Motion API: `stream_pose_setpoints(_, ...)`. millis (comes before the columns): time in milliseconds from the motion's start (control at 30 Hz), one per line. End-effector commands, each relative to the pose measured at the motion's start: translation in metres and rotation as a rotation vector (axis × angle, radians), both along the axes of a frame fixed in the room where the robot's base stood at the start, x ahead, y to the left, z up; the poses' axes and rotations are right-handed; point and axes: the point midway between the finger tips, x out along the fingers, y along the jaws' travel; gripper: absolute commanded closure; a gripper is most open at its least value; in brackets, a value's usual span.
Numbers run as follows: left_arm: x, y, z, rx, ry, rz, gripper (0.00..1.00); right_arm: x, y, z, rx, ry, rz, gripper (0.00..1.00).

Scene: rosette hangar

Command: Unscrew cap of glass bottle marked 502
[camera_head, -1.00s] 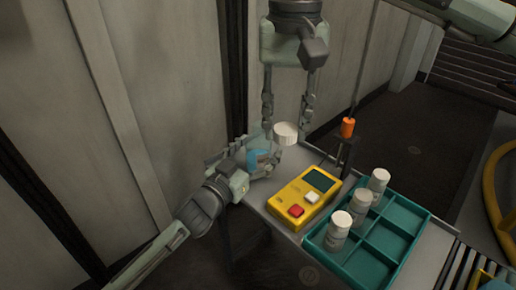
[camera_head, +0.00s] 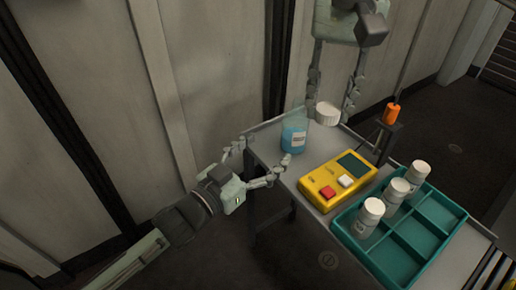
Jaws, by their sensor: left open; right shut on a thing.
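The glass bottle (camera_head: 294,136) with blue liquid and a small pale label stands upright near the far left edge of the grey table. The number on the label is too small to read. Its top is open, with no cap on it. My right gripper (camera_head: 330,110) comes down from above and is shut on a white ribbed cap (camera_head: 327,114). It holds the cap above the table, to the right of and a little above the bottle. My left gripper (camera_head: 263,158) is open and empty, left of the bottle and apart from it, with its fingers pointing towards it.
A yellow device (camera_head: 338,182) with a screen and red and white buttons lies on the table (camera_head: 316,150). A teal divided tray (camera_head: 420,240) holds three white-capped bottles (camera_head: 397,191). An orange object (camera_head: 392,113) sits on a dark stand behind. A wall rises at the left.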

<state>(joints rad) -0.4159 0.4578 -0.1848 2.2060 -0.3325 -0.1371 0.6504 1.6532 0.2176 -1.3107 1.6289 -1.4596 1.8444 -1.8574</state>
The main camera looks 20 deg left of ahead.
Motion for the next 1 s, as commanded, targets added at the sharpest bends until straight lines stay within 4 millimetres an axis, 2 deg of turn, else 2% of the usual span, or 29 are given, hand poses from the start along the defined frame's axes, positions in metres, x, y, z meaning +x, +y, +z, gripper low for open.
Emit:
stream_pose_setpoints(167, -0.003, 0.002, -0.001, 0.002, 0.005, 0.004, 0.25, 0.000, 0.000, 0.000, 0.000, 0.000, 0.000, 1.00)
stream_pose_setpoints(267, -0.001, 0.011, -0.012, 0.021, 0.044, 0.045, 0.25, 0.000, 0.000, 0.000, 0.000, 0.000, 0.000, 1.00)
stream_pose_setpoints(367, -0.001, 0.032, -0.038, 0.066, 0.145, 0.135, 0.25, 0.000, 0.000, 0.000, 0.000, 0.000, 0.000, 1.00)
stream_pose_setpoints(467, -0.011, 0.059, -0.078, 0.137, 0.308, 0.242, 0.25, 0.000, 0.000, 0.000, 0.000, 0.000, 0.000, 1.00)
stream_pose_setpoints(567, -0.035, 0.083, -0.123, 0.217, 0.512, 0.326, 0.25, 0.000, 0.000, 0.000, 0.000, 0.000, 0.000, 1.00)
stream_pose_setpoints(700, -0.089, 0.104, -0.179, 0.317, 0.816, 0.374, 0.25, 0.000, 0.000, 0.000, 0.000, 0.000, 0.000, 1.00)
stream_pose_setpoints(800, -0.128, 0.109, -0.205, 0.370, 0.999, 0.364, 0.25, 0.000, 0.000, 0.000, 0.000, 0.000, 0.000, 1.00)
stream_pose_setpoints(900, -0.158, 0.110, -0.220, 0.403, 1.130, 0.341, 0.25, 0.000, 0.000, 0.000, 0.000, 0.000, 0.000, 1.00)
stream_pose_setpoints(1000, -0.176, 0.109, -0.227, 0.422, 1.204, 0.320, 0.25, 0.000, 0.000, 0.000, 0.000, 0.000, 0.000, 1.00)
